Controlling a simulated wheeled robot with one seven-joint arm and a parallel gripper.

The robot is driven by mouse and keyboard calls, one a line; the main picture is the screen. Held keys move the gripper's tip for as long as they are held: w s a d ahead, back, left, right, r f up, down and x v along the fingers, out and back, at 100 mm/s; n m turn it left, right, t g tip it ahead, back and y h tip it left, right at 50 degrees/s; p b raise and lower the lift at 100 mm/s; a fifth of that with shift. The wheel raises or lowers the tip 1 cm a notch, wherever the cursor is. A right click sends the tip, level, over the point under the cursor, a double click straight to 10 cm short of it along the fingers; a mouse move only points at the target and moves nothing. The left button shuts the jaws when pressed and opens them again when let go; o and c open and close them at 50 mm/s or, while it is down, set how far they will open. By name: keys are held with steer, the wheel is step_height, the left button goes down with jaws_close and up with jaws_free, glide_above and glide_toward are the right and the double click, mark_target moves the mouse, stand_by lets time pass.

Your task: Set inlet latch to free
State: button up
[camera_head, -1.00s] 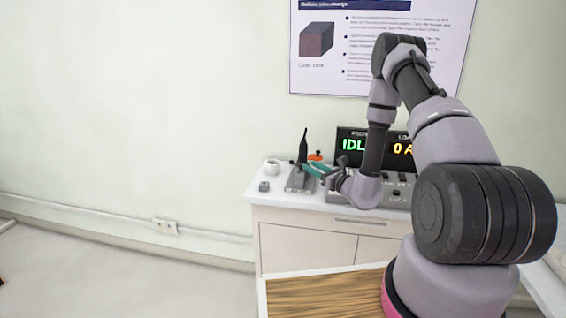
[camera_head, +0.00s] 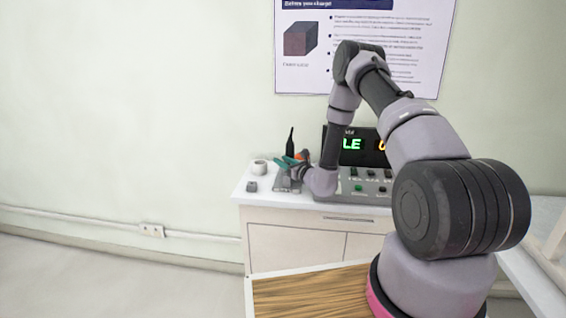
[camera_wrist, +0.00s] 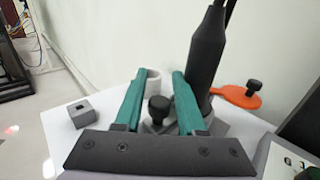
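My gripper (camera_wrist: 160,80) is open in the wrist view, with its two teal fingers apart. A black round knob (camera_wrist: 158,108) on a short stem shows between and beyond the fingers; whether they touch it I cannot tell. Right of the right finger stands a dark tapered post (camera_wrist: 207,55). Behind it is a flat orange piece (camera_wrist: 236,96) with a small black knob. No label shows which of these is the inlet latch. In the head view my gripper (camera_head: 289,163) is at the grey fixture (camera_head: 287,184) on the bench, partly covering it and the orange piece (camera_head: 303,155).
A white cup (camera_head: 259,167) and a small grey block (camera_head: 251,187) stand left on the white bench top (camera_head: 241,191). Right of the fixture is a grey control panel (camera_head: 365,188) with buttons, under a dark display (camera_head: 352,145) partly hidden by my arm. A wall stands behind.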

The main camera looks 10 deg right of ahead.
jaws_close()
stand_by(1.4)
